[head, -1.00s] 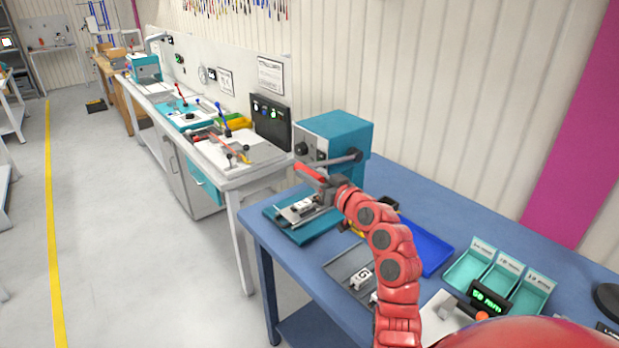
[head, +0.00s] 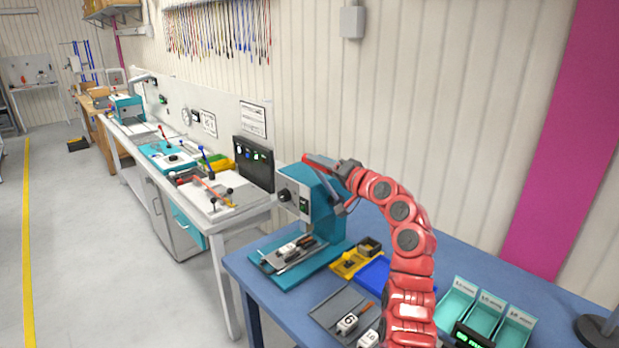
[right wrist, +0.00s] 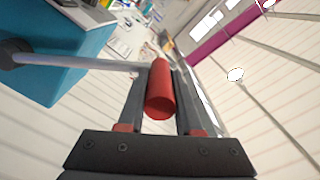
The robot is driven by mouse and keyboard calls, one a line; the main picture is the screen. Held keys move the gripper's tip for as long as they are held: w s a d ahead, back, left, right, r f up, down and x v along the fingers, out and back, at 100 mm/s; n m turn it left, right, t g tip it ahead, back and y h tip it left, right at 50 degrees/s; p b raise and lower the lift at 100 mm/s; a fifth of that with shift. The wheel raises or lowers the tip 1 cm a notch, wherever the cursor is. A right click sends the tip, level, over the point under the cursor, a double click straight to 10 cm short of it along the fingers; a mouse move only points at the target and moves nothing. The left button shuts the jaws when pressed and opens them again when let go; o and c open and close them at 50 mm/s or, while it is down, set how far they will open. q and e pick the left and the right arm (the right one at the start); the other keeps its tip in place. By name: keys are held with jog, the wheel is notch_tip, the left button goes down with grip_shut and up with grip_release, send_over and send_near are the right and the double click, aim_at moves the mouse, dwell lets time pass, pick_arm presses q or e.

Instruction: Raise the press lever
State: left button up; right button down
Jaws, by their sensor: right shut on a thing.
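The teal press (head: 318,200) stands on the left part of the blue table, with a black knob on its front. Its lever has a grey rod (right wrist: 92,63) running from a dark hub on the teal body to a red cylindrical handle (right wrist: 160,90). My right gripper (right wrist: 163,84) is shut on this handle, with one dark finger on each side of it. In the head view my right gripper (head: 338,170) is up at the top of the press, and my red arm curves over the table. The gripper hides much of the lever there. My left gripper is not in view.
On the blue table (head: 470,255) are a teal fixture plate (head: 275,268) under the press, a yellow tray (head: 350,264), a grey tray (head: 335,302) with numbered blocks and teal bins (head: 485,315). A white bench (head: 240,203) stands to the left.

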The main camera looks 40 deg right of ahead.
jog(key=shift+w+d+r+m, duration=0.1)
jog(key=shift+d+r+m, duration=0.25)
jog(key=shift+d, duration=0.2)
jog(key=shift+d+r+m, duration=0.25)
jog(key=shift+d+r, duration=0.1)
jog(key=shift+d, duration=0.2)
jog(key=c, duration=0.6)
grip_release()
jog(key=shift+s+d+b, duration=0.2)
jog(key=shift+s+b, duration=0.7)
jog(key=shift+s, duration=2)
jog(key=shift+s+d+b, duration=0.25)
jog(key=shift+s+b, duration=0.7)
jog(key=shift+s, duration=1.95)
jog(key=shift+s+d+b, duration=0.2)
jog(key=shift+s+b, duration=0.7)
jog(key=shift+s, duration=2)
